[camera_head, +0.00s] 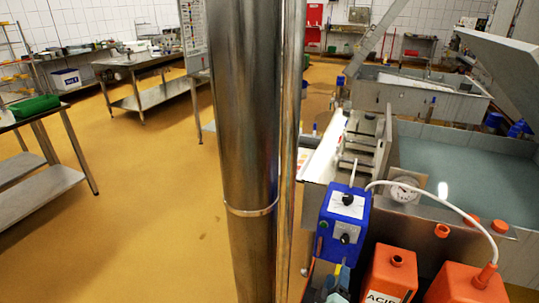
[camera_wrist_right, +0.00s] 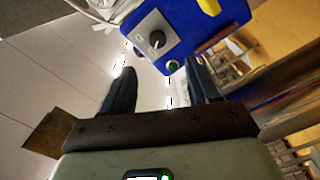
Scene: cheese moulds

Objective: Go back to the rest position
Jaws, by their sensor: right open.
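My right gripper (camera_wrist_right: 160,66) is open in the right wrist view, with its two dark fingers apart and nothing between them. In the head view, part of my right gripper (camera_head: 338,283) shows low at the bottom edge, just below the blue control box (camera_head: 342,240). The blue control box also shows in the right wrist view (camera_wrist_right: 213,45), with a black knob and a green button, just beyond the fingertips. I cannot tell whether the fingers touch it. My left gripper is not in view.
A steel column (camera_head: 245,120) stands upright mid-view. Orange canisters (camera_head: 388,275) stand right of the blue box, before a vat of pale liquid (camera_head: 465,170). A white hose (camera_head: 460,208) arches over them. Steel tables (camera_head: 150,97) stand at the left; the yellow floor (camera_head: 150,220) between is clear.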

